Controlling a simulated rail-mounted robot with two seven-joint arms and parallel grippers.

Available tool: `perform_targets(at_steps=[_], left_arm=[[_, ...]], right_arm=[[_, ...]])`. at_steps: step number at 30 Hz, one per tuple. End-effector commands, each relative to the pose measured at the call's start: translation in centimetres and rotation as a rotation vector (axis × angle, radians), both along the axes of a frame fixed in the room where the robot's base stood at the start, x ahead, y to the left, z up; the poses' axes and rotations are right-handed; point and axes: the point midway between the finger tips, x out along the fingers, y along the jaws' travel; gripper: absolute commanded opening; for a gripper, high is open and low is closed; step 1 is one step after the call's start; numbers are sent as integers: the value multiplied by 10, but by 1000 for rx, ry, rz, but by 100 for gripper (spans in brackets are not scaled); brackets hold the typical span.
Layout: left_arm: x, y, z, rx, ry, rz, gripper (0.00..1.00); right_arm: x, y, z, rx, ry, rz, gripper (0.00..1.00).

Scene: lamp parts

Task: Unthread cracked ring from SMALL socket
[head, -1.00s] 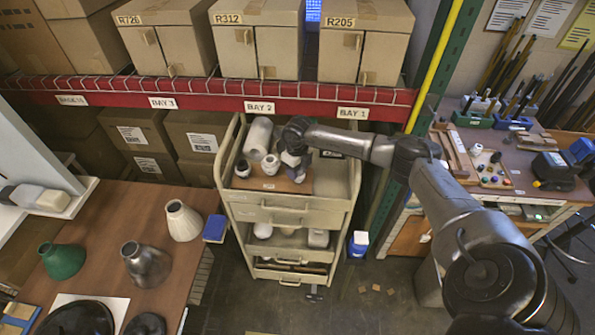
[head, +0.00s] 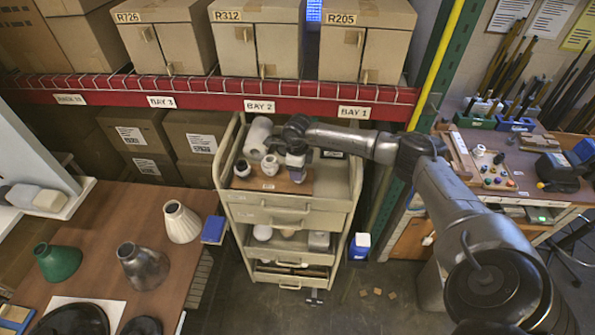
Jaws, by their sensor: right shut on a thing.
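My right gripper (head: 296,163) reaches in from the right over the wooden board (head: 272,184) on top of the cart. It points down and is shut on a small part at the board's right side. The gripper mostly hides that part, so I cannot make out the cracked ring or its crack. Two white socket-like pieces stand to its left: one with a dark opening (head: 243,168) and one nearer the gripper (head: 270,165). I cannot tell by sight which is the small socket. My left gripper is not in view.
A white roll (head: 258,135) lies behind the sockets on the cart (head: 290,217). Lampshades in green (head: 58,263), grey metal (head: 143,265) and white (head: 181,222) stand on the left table. A cluttered workbench (head: 500,165) is at right. A red shelf beam (head: 215,108) runs behind the cart.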

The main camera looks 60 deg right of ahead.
Motion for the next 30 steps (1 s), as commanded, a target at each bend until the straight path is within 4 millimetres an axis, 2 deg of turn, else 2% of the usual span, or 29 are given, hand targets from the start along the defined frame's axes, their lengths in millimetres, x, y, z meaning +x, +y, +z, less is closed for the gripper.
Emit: perform_targets(at_steps=[7,20,23,30], left_arm=[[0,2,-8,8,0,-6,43],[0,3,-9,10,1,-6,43],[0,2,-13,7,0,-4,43],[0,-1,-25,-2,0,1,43]], right_arm=[[0,0,1,-1,0,176,20],[0,1,1,-1,-1,211,20],[0,1,0,-1,-2,284,20],[-1,2,0,-1,-2,593,20]])
